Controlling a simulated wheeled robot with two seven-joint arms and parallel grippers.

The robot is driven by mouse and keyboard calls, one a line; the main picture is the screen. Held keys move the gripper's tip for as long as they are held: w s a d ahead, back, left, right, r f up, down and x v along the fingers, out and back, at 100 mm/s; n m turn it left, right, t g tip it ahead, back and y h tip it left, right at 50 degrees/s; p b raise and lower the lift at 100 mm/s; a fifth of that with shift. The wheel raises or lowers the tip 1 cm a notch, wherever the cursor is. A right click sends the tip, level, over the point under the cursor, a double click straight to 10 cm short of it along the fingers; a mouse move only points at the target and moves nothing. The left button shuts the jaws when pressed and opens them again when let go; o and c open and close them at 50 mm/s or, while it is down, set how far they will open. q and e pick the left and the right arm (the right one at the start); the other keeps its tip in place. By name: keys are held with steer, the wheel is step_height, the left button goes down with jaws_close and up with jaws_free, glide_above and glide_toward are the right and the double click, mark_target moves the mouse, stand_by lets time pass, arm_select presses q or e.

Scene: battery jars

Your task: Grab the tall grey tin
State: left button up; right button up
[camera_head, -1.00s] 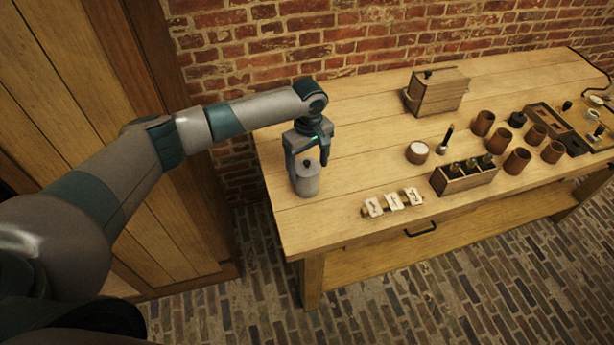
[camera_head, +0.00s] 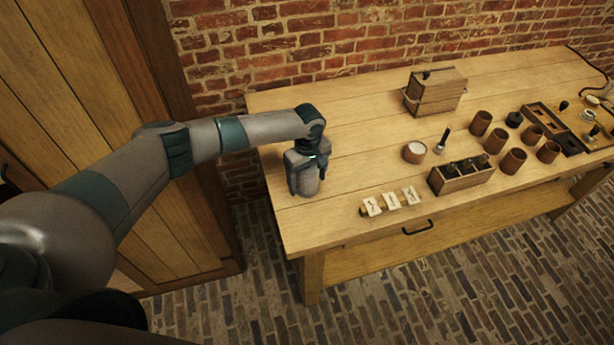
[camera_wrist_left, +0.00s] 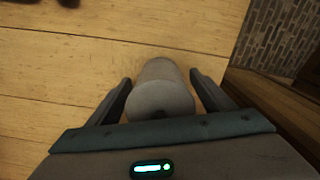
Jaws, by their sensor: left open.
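The tall grey tin (camera_head: 309,183) stands upright on the table near its left end. My left gripper (camera_head: 305,188) is over it from above, fingers pointing down on either side of the tin. In the left wrist view the tin (camera_wrist_left: 160,92) lies between the two fingers of the gripper (camera_wrist_left: 160,90), with a gap visible at least on its left side. The jaws are open. The tin's knob is mostly hidden by the gripper. My right gripper is not in view.
White marked tiles (camera_head: 391,201) lie right of the tin near the front edge. Farther right are a white-topped pot (camera_head: 414,152), a wooden rack (camera_head: 462,178) and several brown cups (camera_head: 513,160). A wooden box (camera_head: 435,92) stands at the back. The table around the tin is clear.

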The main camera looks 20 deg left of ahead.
mark_target(308, 174)
arm_select(q)
steer(key=shift+f, duration=0.5)
steer(key=c, duration=1.1)
steer(key=shift+r, duration=0.1)
steer(key=shift+r+b, duration=0.45)
steer(key=shift+r, duration=0.35)
step_height(308, 174, up, 2)
steer(key=shift+s+r+b, duration=0.1)
steer(key=shift+r+b, duration=0.1)
steer(key=shift+b, duration=0.35)
steer(key=s+d+r+b, duration=0.1)
steer(key=s+d+r, duration=0.1)
steer(key=s, duration=0.1)
steer(key=s+d+r+b, duration=0.1)
steer(key=s+d+r, duration=0.1)
steer(key=s, duration=0.1)
steer(key=s+d+r+b, duration=0.1)
steer(key=s+d+r, duration=0.1)
steer(key=s+r, duration=0.1)
steer(key=shift+s+d, duration=0.15)
steer(key=shift+s, duration=0.2)
